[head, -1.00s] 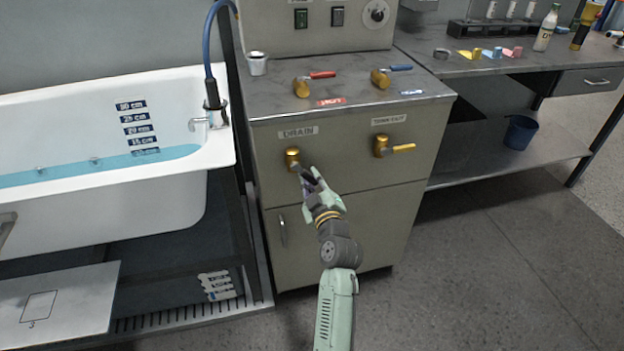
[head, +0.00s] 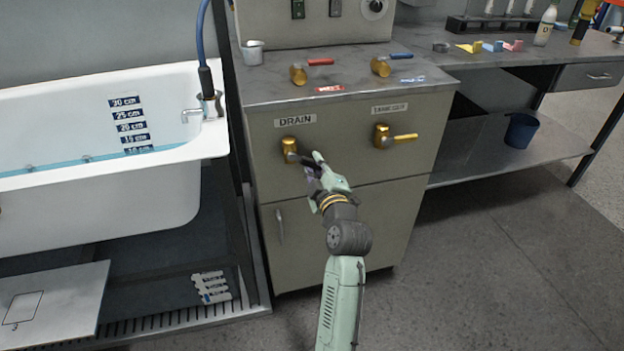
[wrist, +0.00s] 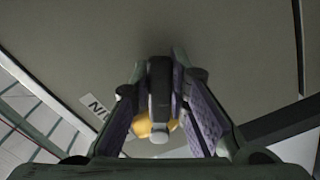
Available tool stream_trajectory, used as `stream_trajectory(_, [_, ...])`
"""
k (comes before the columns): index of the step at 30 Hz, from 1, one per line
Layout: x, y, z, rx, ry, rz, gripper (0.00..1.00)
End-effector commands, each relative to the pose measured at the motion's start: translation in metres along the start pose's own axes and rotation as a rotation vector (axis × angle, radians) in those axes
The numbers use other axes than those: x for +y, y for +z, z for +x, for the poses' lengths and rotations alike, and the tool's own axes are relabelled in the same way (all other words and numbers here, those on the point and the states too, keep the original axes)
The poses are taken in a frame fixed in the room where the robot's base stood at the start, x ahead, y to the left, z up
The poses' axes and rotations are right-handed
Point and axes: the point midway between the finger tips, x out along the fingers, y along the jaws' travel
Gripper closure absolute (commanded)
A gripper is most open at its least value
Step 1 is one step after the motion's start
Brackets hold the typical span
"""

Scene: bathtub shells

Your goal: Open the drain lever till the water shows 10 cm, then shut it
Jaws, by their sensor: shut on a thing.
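The drain valve (head: 289,147) is a brass body with a dark lever, under the DRAIN label on the cabinet front. Its lever points right and slightly down. My gripper (head: 314,166) is shut on the lever. In the wrist view the dark lever (wrist: 160,85) stands between the two finger pads, with brass behind it. The white tub (head: 120,190) holds blue water (head: 70,163), a thin strip above the near rim. Its surface meets the wall close to the lowest label of the depth scale (head: 130,126), 10 cm; the exact level is hard to read.
The tank-out valve (head: 382,136) with a yellow lever is to the right on the same cabinet (head: 330,225). Red and blue levered valves and a small cup (head: 252,53) are on its top. A bench with small items stands at right. The floor in front is open.

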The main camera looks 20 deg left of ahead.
Motion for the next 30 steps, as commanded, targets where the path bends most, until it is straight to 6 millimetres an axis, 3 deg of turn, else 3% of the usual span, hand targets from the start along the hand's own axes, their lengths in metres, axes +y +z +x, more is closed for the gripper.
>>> stream_trajectory(15, [0.026, -0.004, 0.0, -0.002, 0.001, -0.421, 1.0])
stream_trajectory(30, [0.036, -0.01, 0.0, -0.001, -0.001, -0.567, 1.0])
